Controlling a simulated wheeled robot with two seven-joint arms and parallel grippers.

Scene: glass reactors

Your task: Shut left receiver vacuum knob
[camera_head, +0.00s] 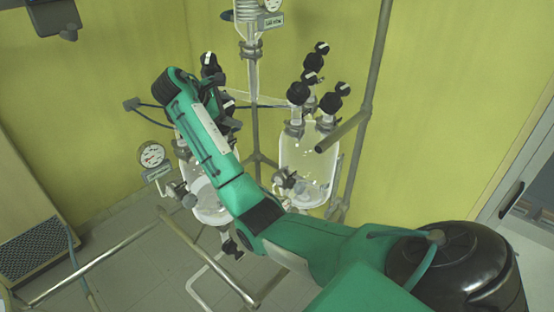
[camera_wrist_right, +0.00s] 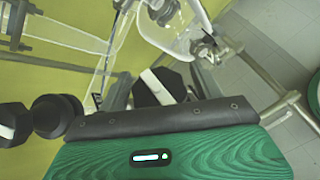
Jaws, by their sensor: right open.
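The left glass receiver (camera_head: 207,205) stands behind my right arm, which covers much of it in the head view. A black knob with a white mark (camera_head: 209,60) shows above it, beside my right wrist. My right gripper (camera_wrist_right: 163,80) is open at the receiver's top. In the wrist view a black knob with a white stripe (camera_wrist_right: 152,84) sits in front of the gripper, between its grey fingers. Whether the fingers touch it, and whether it is the vacuum knob, I cannot tell. My left gripper is out of view.
The right receiver (camera_head: 308,160) stands close by with several black knobs (camera_head: 298,93) on top. A pressure gauge (camera_head: 151,155) is at the left receiver's left. Metal frame bars (camera_head: 365,100) stand around the glassware. More black knobs (camera_wrist_right: 50,115) lie left of the gripper in the wrist view.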

